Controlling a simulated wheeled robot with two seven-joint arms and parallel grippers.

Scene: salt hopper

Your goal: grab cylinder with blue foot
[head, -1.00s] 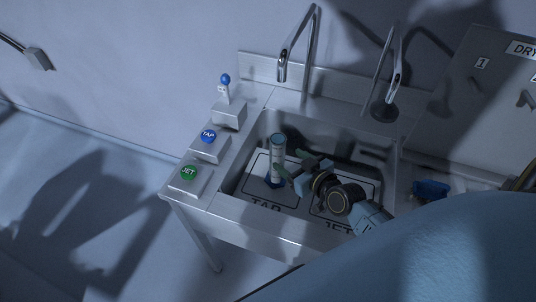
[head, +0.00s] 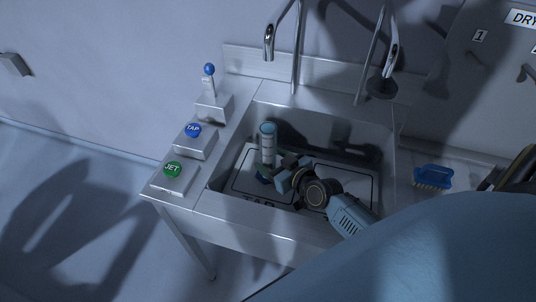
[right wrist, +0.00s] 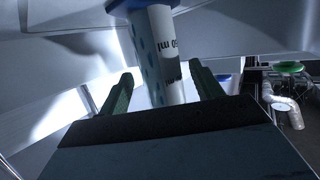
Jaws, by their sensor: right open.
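The clear cylinder (head: 268,146) with a blue foot (head: 263,178) stands upright in the left part of the sink. My right gripper (head: 277,168) is open beside it, low down in the sink. In the right wrist view the cylinder (right wrist: 158,55) shows between the two green fingers (right wrist: 161,80), with its blue foot (right wrist: 128,5) at the top edge. A gap shows between the cylinder and each finger. The gripper partly hides the lower cylinder in the head view. My left gripper is not in view.
The sink (head: 215,178) has steel walls around the gripper. Two taps (head: 269,45) (head: 391,60) overhang its back. A TAP button (head: 193,131), a JET button (head: 173,168) and a blue-knobbed lever (head: 209,80) line the left ledge. A blue brush (head: 432,176) lies at right.

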